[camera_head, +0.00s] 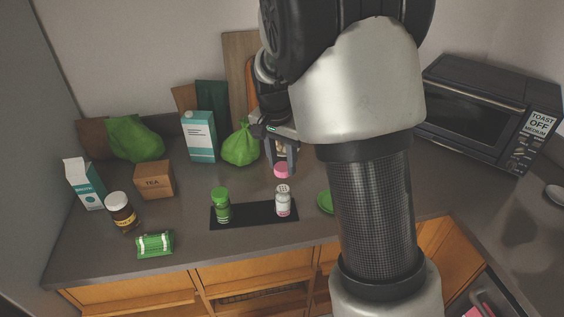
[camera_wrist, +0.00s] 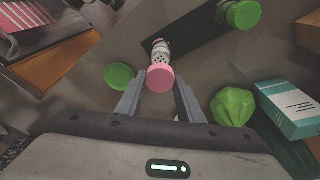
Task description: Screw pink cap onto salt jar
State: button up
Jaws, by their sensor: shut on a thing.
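My gripper (camera_head: 281,165) is shut on the pink cap (camera_head: 282,171) and holds it above the counter, a little behind the salt jar. The salt jar (camera_head: 283,203) is white with a pink label and a perforated top. It stands upright at the right end of a black mat (camera_head: 250,217). In the wrist view, the pink cap (camera_wrist: 160,78) is between the fingertips (camera_wrist: 160,88), and the salt jar (camera_wrist: 159,49) shows just beyond it, partly hidden. The cap and jar look apart. A green-capped jar (camera_head: 221,207) stands at the mat's left end.
A green disc, likely a lid (camera_head: 325,202), lies right of the mat, partly hidden by my arm. A green bag (camera_head: 241,148), a teal carton (camera_head: 200,137), a tea box (camera_head: 154,179) and a honey jar (camera_head: 122,212) stand left. A toaster oven (camera_head: 487,112) is at right.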

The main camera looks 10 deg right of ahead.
jog(key=b, duration=0.4)
send_over(282, 191)
jog(key=shift+s+f, duration=0.2)
jog(key=shift+f, duration=2.75)
jog(key=shift+f, duration=0.1)
jog(key=shift+m+p, duration=0.65)
jog(key=shift+m, duration=0.15)
jog(key=m+g+p, duration=0.1)
jog(key=m, duration=0.3)
jog(key=shift+w+f+h+p, duration=0.1)
jog(key=shift+f+h+p, duration=0.05)
jog(key=shift+h+p, duration=0.15)
jog(key=shift+m, duration=0.4)
jog(key=shift+m+p, duration=0.65)
jog(key=shift+m, duration=0.15)
jog(key=m+p, duration=0.1)
jog(key=m, duration=0.3)
jog(key=shift+f+g+p, duration=0.1)
jog(key=shift+g+p, duration=0.3)
